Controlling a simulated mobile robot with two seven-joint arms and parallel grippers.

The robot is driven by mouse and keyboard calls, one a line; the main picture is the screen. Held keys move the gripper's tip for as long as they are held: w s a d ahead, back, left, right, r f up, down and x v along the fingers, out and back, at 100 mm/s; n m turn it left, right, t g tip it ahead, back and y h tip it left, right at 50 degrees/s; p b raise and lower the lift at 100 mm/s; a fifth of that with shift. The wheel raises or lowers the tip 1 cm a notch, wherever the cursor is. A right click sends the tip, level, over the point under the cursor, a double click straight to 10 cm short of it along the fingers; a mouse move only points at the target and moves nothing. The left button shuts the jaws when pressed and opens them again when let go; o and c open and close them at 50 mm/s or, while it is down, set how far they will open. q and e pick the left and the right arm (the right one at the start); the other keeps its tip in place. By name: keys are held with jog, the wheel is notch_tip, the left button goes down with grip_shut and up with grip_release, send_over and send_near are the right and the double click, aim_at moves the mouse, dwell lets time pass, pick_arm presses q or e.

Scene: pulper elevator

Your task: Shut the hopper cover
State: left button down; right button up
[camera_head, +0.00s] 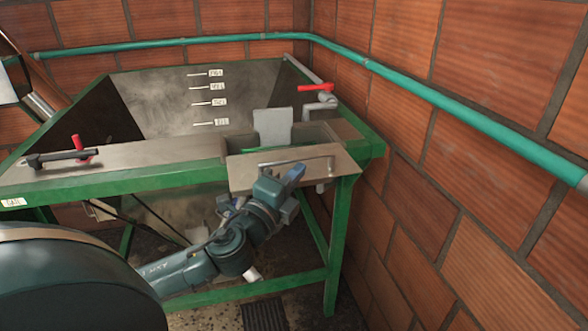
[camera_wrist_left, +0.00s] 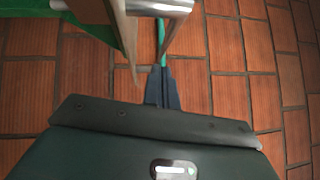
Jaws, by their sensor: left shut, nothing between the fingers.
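A green-framed metal hopper (camera_head: 165,105) stands against the brick walls. At its front right corner a flat metal cover (camera_head: 245,178) with a bar handle (camera_head: 300,163) sits at the front rim, tilted outward. My left gripper (camera_head: 293,178) is just in front of the cover, below the handle. In the left wrist view its fingers (camera_wrist_left: 163,88) are together with nothing between them. The cover's edge (camera_wrist_left: 126,35) and a metal bar (camera_wrist_left: 160,8) show close by there; contact cannot be told. My right gripper is out of view.
A red-handled valve (camera_head: 316,88) is at the right rim and a red-and-black lever (camera_head: 78,150) at the left. A green pipe (camera_head: 440,108) runs along the right wall, close to the hopper.

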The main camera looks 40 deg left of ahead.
aim_at(279, 155)
pick_arm(q)
jog(key=shift+w+a, duration=0.2)
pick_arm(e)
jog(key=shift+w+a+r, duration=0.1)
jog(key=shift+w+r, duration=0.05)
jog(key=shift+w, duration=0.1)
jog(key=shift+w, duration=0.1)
pick_arm(q)
jog(key=w+a, duration=0.2)
jog(key=a, duration=0.1)
jog(key=w+a, duration=0.3)
jog(key=w+a+b, duration=0.1)
jog(key=w+a, duration=0.2)
jog(key=shift+a, duration=0.15)
jog(key=shift+w+a, duration=0.1)
jog(key=shift+a, duration=0.15)
jog(key=shift+a+r, duration=0.1)
jog(key=shift+r, duration=0.15)
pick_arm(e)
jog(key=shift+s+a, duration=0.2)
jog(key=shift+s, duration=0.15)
pick_arm(q)
jog(key=shift+a, duration=0.1)
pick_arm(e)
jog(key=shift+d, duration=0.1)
